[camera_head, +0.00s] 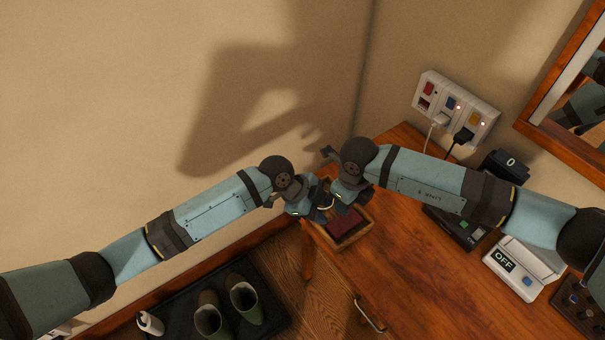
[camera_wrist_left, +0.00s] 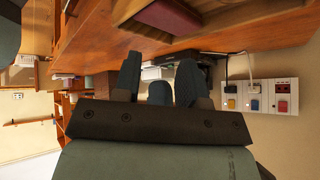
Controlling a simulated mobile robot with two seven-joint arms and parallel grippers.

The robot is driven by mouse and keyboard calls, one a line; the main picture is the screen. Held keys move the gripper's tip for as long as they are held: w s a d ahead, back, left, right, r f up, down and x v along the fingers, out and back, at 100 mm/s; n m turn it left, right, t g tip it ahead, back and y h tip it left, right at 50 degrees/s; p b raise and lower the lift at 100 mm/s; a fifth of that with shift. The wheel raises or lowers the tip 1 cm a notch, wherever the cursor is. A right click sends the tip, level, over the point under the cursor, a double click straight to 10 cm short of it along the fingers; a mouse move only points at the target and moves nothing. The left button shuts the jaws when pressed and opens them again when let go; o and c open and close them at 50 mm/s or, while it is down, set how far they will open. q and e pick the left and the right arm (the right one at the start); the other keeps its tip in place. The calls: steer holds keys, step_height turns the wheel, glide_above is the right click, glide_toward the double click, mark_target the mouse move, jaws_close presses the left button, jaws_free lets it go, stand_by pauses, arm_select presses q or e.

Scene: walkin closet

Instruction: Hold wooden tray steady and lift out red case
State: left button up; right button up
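The wooden tray (camera_head: 351,241) sits at the left back corner of the wooden table. The dark red case (camera_head: 343,222) lies inside it. In the left wrist view, the case (camera_wrist_left: 168,14) and the tray (camera_wrist_left: 128,10) show at the top edge. My left gripper (camera_head: 319,212) is by the left back side of the tray. Its two fingers (camera_wrist_left: 160,78) stand apart in the wrist view, with no tray wall seen between them. My right gripper (camera_head: 341,203) is close above the back of the tray; its fingertips are partly hidden and I cannot tell their opening.
On the table (camera_head: 410,285) are a black device (camera_head: 455,227), a white device marked OFF (camera_head: 520,267) and a small black display (camera_head: 503,165). A power strip (camera_head: 455,105) with plugs is on the wall. Boots (camera_head: 243,300) stand on a dark floor mat. The table front is clear.

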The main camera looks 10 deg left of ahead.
mark_target(337, 228)
arm_select(q)
steer(key=w+a+r+m+g+y, duration=0.4)
steer(key=w+a+r+m, duration=0.1)
steer(key=m, duration=0.2)
steer(key=x, duration=1.3)
steer(key=shift+a+f, duration=0.15)
steer(key=shift+a, duration=0.15)
jaws_close()
arm_select(e)
steer(key=shift+o, duration=0.2)
